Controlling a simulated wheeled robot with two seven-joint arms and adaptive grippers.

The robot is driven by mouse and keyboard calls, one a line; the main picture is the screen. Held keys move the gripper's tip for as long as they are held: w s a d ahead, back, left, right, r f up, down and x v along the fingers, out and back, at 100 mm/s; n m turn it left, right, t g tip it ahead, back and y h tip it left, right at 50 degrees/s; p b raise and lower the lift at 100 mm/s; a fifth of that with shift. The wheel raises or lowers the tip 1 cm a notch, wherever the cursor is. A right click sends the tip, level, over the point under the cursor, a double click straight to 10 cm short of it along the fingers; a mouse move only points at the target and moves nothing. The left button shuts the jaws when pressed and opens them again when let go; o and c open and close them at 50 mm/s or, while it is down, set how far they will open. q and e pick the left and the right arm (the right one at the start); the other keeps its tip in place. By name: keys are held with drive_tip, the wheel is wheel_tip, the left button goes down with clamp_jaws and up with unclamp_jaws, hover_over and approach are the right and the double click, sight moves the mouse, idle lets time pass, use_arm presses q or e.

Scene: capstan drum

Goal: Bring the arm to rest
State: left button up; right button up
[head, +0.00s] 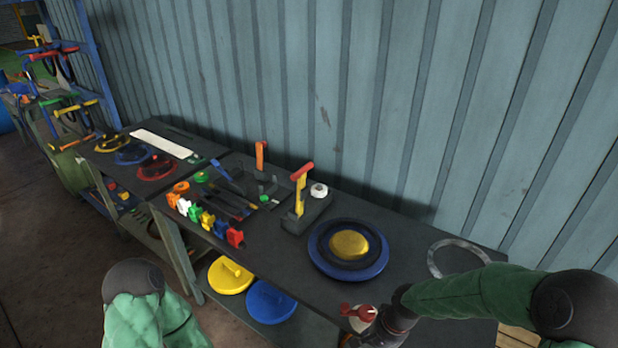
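The capstan drum (376,268), a round blue base with a dark ring and a yellow centre (348,244), sits on the dark bench. My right arm comes in from the right in a green sleeve and ends in a dark wrist and gripper (380,332) at the bench's front edge, nearer than the drum and apart from it. The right gripper's fingers are too dark and cut off to tell open from shut. My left arm shows only as a green sleeve and black joint at the bottom left; its gripper is out of view.
A small red-handled piece on a white round base (358,314) is beside my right wrist. A grey ring (434,262) lies right of the drum. A box with a red-topped yellow lever (300,190) stands left of it. Several coloured pieces (206,219) line the bench; a wall closes the back.

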drive_tip(key=s+a+f+n+b, duration=0.1)
drive_tip(key=s+a+f+n, duration=0.1)
drive_tip(key=s+f, duration=0.4)
drive_tip(key=s+a+f+n+y, duration=0.1)
drive_tip(key=s+a+f, duration=0.4)
drive_tip(key=f, duration=0.8)
drive_tip(key=shift+s+f+n+y+b, duration=0.35)
drive_tip(key=shift+s+n, duration=0.35)
drive_tip(key=shift+s, duration=0.2)
